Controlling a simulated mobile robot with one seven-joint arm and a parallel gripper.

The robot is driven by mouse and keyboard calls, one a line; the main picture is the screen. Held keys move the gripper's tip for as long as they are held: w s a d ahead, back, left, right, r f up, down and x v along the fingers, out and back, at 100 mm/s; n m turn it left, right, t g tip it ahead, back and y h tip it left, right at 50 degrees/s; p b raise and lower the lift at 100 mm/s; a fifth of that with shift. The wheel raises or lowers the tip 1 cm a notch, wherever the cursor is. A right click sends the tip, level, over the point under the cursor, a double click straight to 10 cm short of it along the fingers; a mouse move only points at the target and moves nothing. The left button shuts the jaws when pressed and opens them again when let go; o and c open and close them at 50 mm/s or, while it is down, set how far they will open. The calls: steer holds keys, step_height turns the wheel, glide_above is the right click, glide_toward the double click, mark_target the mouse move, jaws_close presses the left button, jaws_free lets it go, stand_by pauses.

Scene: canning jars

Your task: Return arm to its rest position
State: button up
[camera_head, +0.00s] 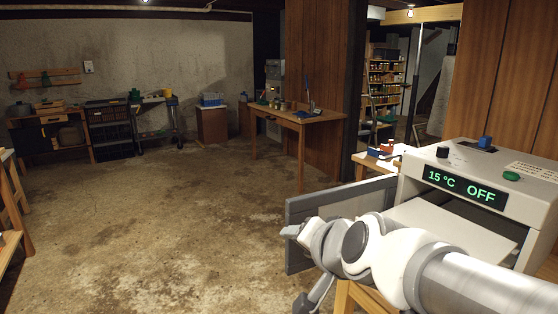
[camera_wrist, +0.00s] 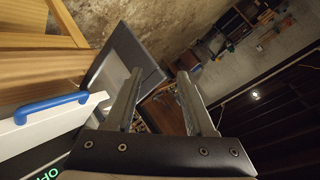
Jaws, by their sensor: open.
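My arm reaches in from the bottom right of the head view, in front of a white appliance (camera_head: 440,167). My gripper (camera_head: 297,268) is at the arm's left end, near the appliance's grey panel (camera_head: 305,215). In the wrist view my gripper (camera_wrist: 160,75) has its two fingers spread apart, with nothing held between them. The grey panel (camera_wrist: 130,45) shows behind the left finger. A white panel with a blue handle (camera_wrist: 50,107) is at the left of that view, apart from the fingers.
The appliance's green display (camera_head: 465,187) reads 15 °C and OFF. A wooden table (camera_head: 300,118) with small items stands farther back. A workbench (camera_head: 50,120) and a dark rack (camera_head: 110,130) line the far wall. The concrete floor (camera_head: 170,210) in the middle is clear.

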steer(key=s+d+f+n+g+h, duration=0.25)
steer(key=s+d, duration=0.25)
steer(key=s, duration=0.3)
steer(key=s+d+f+n+g+h, duration=0.1)
steer(key=s+d+f+n+g, duration=0.25)
steer(key=s+d, duration=0.3)
step_height(320, 180, up, 14)
steer(key=a+p, duration=0.1)
steer(key=p, duration=1.2)
steer(key=shift+r+t, duration=0.2)
steer(key=shift+t, duration=0.2)
steer(key=shift+f, duration=0.1)
